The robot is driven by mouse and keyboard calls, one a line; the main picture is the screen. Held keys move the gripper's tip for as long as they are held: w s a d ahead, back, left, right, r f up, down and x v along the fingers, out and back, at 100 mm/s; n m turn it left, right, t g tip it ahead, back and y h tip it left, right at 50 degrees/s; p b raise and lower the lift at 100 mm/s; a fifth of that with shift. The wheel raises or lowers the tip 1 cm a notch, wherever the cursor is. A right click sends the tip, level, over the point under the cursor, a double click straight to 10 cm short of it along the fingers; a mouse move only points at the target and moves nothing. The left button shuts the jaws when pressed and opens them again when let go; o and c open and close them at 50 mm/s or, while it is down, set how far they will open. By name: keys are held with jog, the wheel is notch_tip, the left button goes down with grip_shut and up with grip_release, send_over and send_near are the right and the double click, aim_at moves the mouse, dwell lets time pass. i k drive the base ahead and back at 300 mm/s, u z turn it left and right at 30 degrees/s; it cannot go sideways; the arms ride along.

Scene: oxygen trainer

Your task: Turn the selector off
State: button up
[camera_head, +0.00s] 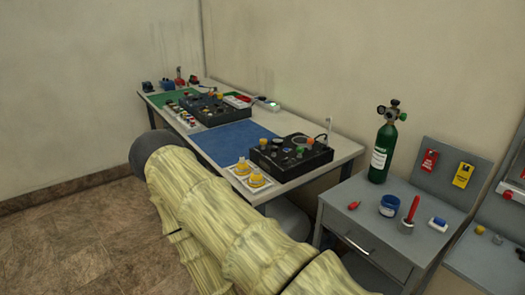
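A black control box (290,155) with several small knobs stands at the near end of the long table. A second, longer black panel (214,106) with several knobs and buttons stands farther back on the same table. The selector cannot be told apart from the other controls at this size, and its setting cannot be read. My arm, in a pale yellow cover, crosses the lower middle of the view in front of the long table. My gripper is not in view, so its distance from the controls cannot be seen.
A green oxygen cylinder (381,152) stands on a grey cabinet (345,190) at right, near a blue-and-white jar (389,206) and a red-handled item (411,211). A blue mat (232,142) lies between the panels. A white tray with yellow items (262,186) sits at the table's front edge.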

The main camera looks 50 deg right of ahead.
aim_at(284, 162)
jog(key=z, duration=0.4)
jog(key=i, duration=0.8)
jog(key=z, duration=0.75)
